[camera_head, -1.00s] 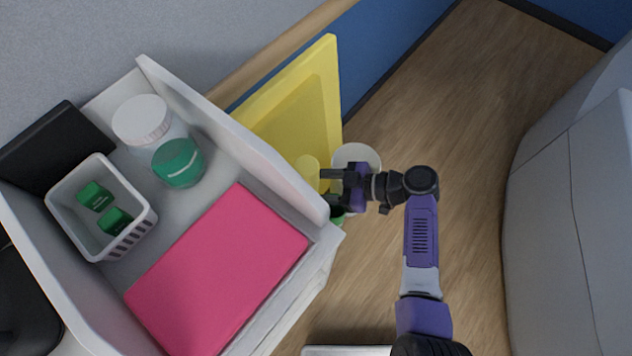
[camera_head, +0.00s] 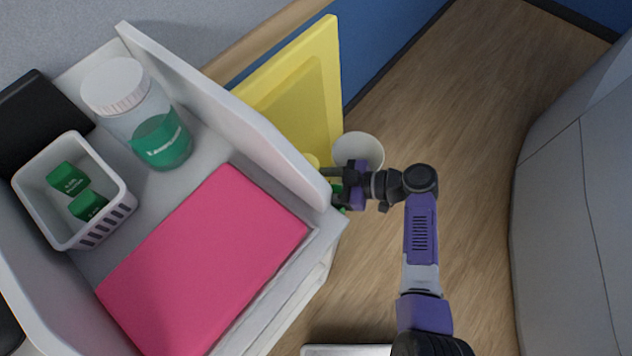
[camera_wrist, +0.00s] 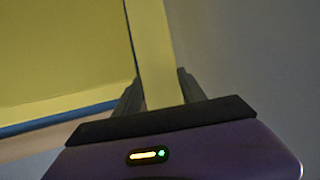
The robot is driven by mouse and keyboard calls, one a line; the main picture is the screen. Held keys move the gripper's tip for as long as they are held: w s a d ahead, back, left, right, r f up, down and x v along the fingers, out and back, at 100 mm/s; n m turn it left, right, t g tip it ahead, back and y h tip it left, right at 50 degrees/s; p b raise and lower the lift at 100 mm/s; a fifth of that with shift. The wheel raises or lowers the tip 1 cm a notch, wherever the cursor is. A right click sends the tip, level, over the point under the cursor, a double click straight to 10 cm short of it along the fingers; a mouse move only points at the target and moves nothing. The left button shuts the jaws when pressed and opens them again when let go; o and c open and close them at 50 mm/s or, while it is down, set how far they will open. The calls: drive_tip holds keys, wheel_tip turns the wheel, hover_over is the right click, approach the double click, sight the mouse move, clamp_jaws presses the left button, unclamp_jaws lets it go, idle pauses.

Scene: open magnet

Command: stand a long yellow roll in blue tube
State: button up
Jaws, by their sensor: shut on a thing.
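My gripper (camera_head: 338,173) is beside the right wall of the white cart top, in front of a yellow panel. In the wrist view my gripper (camera_wrist: 163,98) is shut on a long yellow roll (camera_wrist: 155,50), which runs up out of the frame between the fingers. In the head view only a small part of the yellow roll (camera_head: 312,161) shows by the fingertips, partly hidden by the cart wall. A white round container (camera_head: 358,149) stands just behind my gripper. I cannot make out a blue tube in either view.
The white cart tray (camera_head: 262,135) holds a pink box (camera_head: 205,262), a white basket (camera_head: 72,232) with green boxes, and a jar (camera_head: 145,110). A yellow panel (camera_head: 310,85) leans by the wall. Something green is partly hidden below my gripper.

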wheel_tip(320, 180, down, 19)
drive_tip(key=b, duration=1.8)
drive_tip(key=shift+r+b, duration=0.2)
drive_tip(key=shift+b, duration=0.2)
drive_tip(key=o, duration=1.5)
drive_tip(key=shift+v, duration=3.85)
drive_tip(key=shift+w, duration=0.1)
